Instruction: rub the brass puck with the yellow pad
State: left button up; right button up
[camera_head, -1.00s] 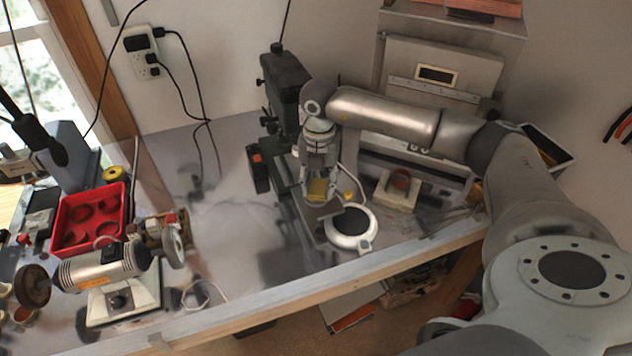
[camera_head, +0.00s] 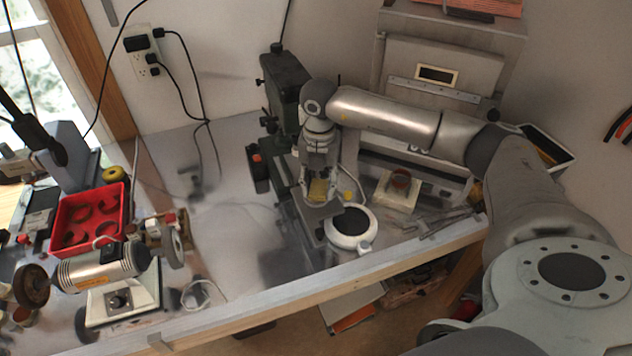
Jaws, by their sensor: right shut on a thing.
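My right gripper (camera_head: 318,187) points down above the bench, over the base of the dark green machine. It is shut on the yellow pad (camera_head: 318,192), which shows between its fingertips. The pad's underside is hidden, and I cannot tell whether it touches anything below. I cannot make out the brass puck for certain; it may be hidden under the pad and fingers. My left gripper is not in view.
The dark green machine (camera_head: 287,85) stands right behind my gripper. A white round device (camera_head: 365,240) sits just to the right, near the bench's front edge. A bench grinder (camera_head: 105,268) and a red tray (camera_head: 70,243) stand at left. The middle bench (camera_head: 225,225) is clear.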

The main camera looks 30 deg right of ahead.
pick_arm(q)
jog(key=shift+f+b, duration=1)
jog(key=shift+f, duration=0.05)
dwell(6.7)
